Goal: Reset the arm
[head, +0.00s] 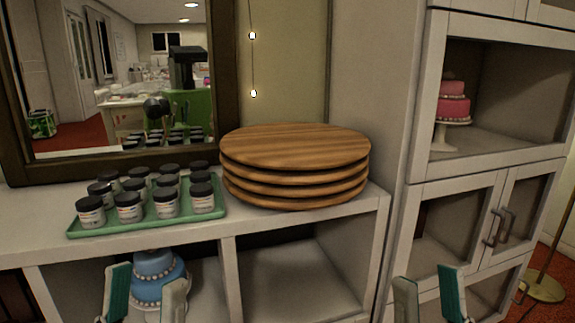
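My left gripper (145,300) shows at the bottom left of the head view, in front of the lower shelf with the blue cake. Its two fingers, with teal pads, stand apart with nothing between them. My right gripper (429,300) shows at the bottom right, in front of the white cabinet. Its fingers are also apart and empty. Both grippers point upward in the picture and touch nothing that I can see. Most of both arms is out of view.
A stack of several round wooden boards (295,148) sits on the white shelf top (300,222). Left of it is a green tray (150,226) of dark-lidded jars. A blue cake (158,270) stands below. A pink cake (453,103) is in the right cabinet (420,165). A mirror (110,60) hangs behind.

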